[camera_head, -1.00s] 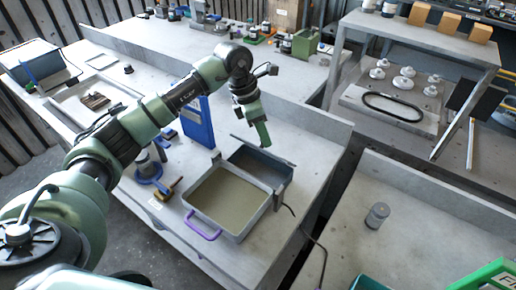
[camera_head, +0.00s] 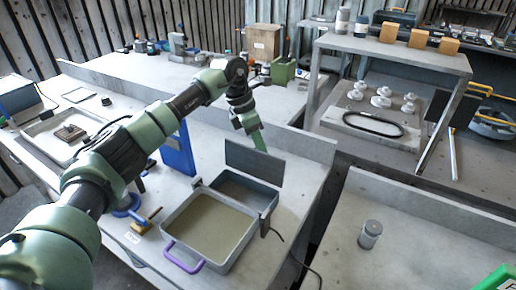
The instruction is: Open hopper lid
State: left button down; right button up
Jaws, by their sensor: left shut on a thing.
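The hopper is a grey open box with a purple handle (camera_head: 183,256) on its front and a tan-floored front part (camera_head: 212,225). Behind that is a darker rear compartment (camera_head: 245,190), which stands open. The hopper lid (camera_head: 252,164), a flat dark grey panel, stands raised at the back of this compartment. My left gripper (camera_head: 258,139) is at the lid's top edge, shut on the lid; its fingertips are partly hidden behind the panel. My right gripper is not in view.
A small grey cylinder (camera_head: 370,234) stands on the right table. The bench right of the lid is clear.

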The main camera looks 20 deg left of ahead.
pick_arm(q)
jog(key=shift+w+a+f, duration=0.25)
jog(key=shift+a+f, duration=0.1)
jog(key=shift+f, duration=0.25)
jog(key=c, duration=1.2)
grip_release()
jog(key=shift+w+f, duration=0.1)
jog(key=shift+o, duration=0.2)
jog(key=shift+w+a+f, duration=0.1)
jog(key=w+b+v, duration=0.1)
jog(key=v, duration=0.8)
jog(key=shift+s+d+b, duration=0.3)
jog(key=shift+b, duration=0.05)
jog(key=shift+r, duration=0.2)
